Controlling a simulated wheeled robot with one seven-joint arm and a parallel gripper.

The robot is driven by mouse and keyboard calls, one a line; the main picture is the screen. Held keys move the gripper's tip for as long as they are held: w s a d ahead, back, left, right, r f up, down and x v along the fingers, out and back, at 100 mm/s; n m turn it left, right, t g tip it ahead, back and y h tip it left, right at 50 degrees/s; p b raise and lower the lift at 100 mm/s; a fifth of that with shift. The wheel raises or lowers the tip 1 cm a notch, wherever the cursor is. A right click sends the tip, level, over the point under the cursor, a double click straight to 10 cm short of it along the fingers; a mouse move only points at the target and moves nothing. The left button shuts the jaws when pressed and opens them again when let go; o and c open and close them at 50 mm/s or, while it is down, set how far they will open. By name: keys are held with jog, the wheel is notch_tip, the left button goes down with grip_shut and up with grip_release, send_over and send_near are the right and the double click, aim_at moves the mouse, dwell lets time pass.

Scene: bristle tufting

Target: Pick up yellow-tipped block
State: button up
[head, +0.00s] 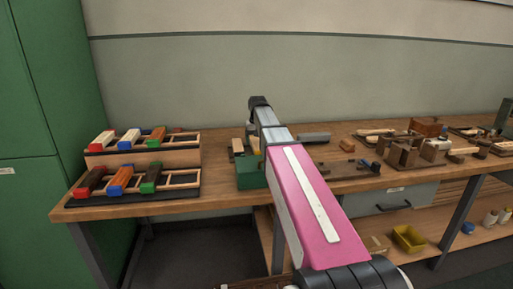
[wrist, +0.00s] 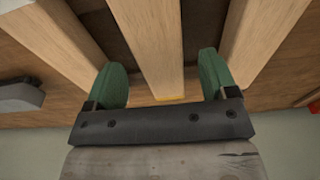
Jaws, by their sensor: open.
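In the wrist view, a pale wooden block (wrist: 155,45) runs down the middle, with a thin yellow edge at its near end. My gripper (wrist: 162,82) is open, with one green finger pad to each side of this block and visible gaps between pads and wood. I cannot tell whether the pads are down at the block's height. In the head view my arm covers most of the spot, and my gripper cannot be made out. A pale wooden piece (head: 238,146) shows over the green box (head: 249,173) left of my arm.
In the wrist view, pale wooden bars flank the block on the left (wrist: 55,40) and right (wrist: 264,35). In the head view, two racks (head: 182,180) with red-, blue- and green-tipped blocks stand at the left of the workbench (head: 225,203). Wooden pieces and tools crowd its right side.

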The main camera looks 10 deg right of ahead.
notch_tip(320, 180, down, 2)
jog(key=shift+w+f, duration=0.15)
jog(key=shift+f, duration=0.05)
jog(key=c, duration=1.1)
